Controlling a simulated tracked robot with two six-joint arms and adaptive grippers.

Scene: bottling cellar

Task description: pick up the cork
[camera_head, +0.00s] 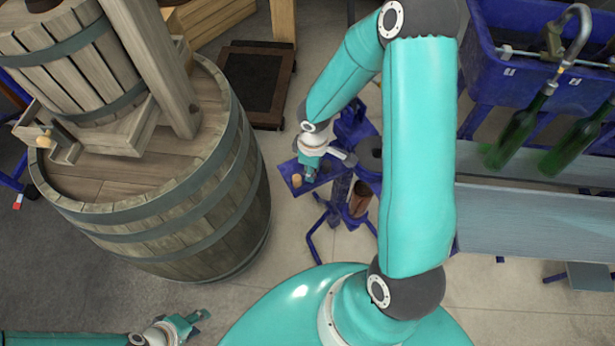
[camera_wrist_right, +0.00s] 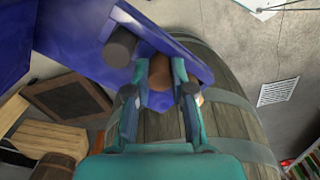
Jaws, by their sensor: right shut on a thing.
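The brown cork (camera_wrist_right: 160,72) sits between the two teal fingertips of my right gripper (camera_wrist_right: 160,76) in the wrist view, in front of a blue shelf (camera_wrist_right: 70,45). In the head view the cork (camera_head: 297,181) shows as a small tan end beside my right gripper (camera_head: 306,172), over the small blue shelf (camera_head: 286,168) of the blue stand. My right gripper is shut on the cork. I cannot tell whether the cork still touches the shelf. My left gripper (camera_head: 190,321) is at the bottom left of the head view, far from the cork; its jaw opening is unclear.
A wooden barrel (camera_head: 190,212) with a press on top stands left of the blue stand. At the right are a blue filler tank (camera_head: 520,85), green bottles (camera_head: 520,135) and a grey bench (camera_head: 540,222). A dark brown crate (camera_head: 252,82) lies behind. Floor is clear below the stand.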

